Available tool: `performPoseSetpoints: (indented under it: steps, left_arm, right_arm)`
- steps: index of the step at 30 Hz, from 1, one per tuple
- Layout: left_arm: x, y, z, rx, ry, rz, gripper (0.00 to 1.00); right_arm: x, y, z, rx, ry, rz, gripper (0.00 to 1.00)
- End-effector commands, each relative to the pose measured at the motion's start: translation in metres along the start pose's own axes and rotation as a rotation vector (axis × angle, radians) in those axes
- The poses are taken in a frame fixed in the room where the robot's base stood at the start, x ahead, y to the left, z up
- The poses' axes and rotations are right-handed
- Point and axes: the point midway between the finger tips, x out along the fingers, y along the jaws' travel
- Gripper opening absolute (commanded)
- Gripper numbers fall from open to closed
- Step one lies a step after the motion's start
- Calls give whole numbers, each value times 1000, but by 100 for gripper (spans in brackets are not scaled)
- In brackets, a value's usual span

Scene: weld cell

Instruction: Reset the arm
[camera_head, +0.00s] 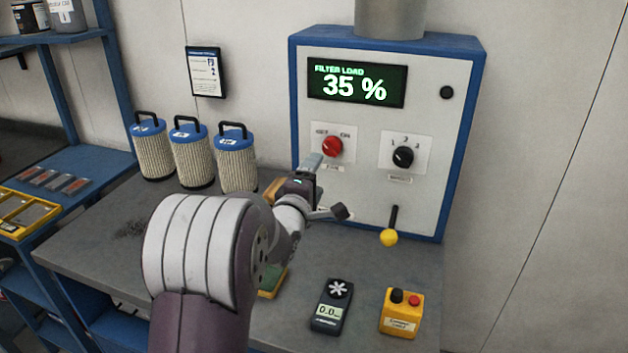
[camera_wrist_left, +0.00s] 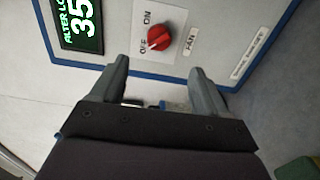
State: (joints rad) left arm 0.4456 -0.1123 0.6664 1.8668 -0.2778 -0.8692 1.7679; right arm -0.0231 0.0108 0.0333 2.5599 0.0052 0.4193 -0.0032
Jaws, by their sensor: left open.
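My left arm comes in from the left in the head view. Its gripper (camera_head: 326,187) is in front of the control panel (camera_head: 455,130), at the height just below the red fan knob (camera_head: 332,146). In the left wrist view the gripper (camera_wrist_left: 158,70) has its two fingers spread wide with nothing between them. My right gripper is not in view.
Three filter cartridges (camera_head: 192,155) stand on the grey bench (camera_head: 110,250) behind the arm. The panel carries a black selector (camera_head: 403,157) and a yellow-tipped lever (camera_head: 389,237). A meter (camera_head: 331,306) and a yellow button box (camera_head: 401,314) lie at the bench front. The display (camera_head: 357,83) reads 35 %.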

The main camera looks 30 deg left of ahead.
Motion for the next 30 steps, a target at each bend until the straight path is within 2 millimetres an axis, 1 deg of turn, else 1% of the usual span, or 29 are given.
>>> performPoseSetpoints:
  steps: [11, 13, 14, 15, 17, 18, 20, 21, 23, 24, 25, 27, 28, 30]
  left_arm:
    - [0, -1, 1, 9, -1, -9, 75]
    - [-2, -13, 10, 82, -7, -76, 75]
    - [-6, -23, 17, 145, -17, -135, 75]
    - [-14, -41, 30, 260, -45, -237, 75]
    - [-39, -76, 54, 486, -139, -428, 75]
    - [-63, -100, 70, 651, -240, -558, 75]
    - [-104, -130, 89, 881, -427, -719, 75]
    - [-134, -146, 99, 1013, -567, -804, 75]
    - [-176, -163, 110, 1175, -779, -895, 75]
    - [-201, -170, 114, 1257, -910, -933, 75]
    - [-217, -174, 117, 1308, -1000, -953, 75]
    - [-247, -180, 120, 1388, -1167, -979, 75]
    - [-256, -182, 121, 1410, -1220, -984, 75]
    - [-268, -183, 121, 1439, -1291, -988, 75]
  right_arm:
    - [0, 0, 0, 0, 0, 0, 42]
    - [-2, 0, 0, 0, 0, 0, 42]
    - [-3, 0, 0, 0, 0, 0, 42]
    - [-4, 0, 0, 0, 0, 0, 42]
    - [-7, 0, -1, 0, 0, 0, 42]
    - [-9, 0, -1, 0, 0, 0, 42]
    - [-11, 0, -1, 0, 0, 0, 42]
    - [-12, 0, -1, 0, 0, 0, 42]
    - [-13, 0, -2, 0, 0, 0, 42]
    - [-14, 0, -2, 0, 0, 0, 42]
    - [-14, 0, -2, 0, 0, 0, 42]
    - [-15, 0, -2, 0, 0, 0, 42]
    - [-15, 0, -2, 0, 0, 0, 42]
    - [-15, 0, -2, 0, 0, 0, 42]
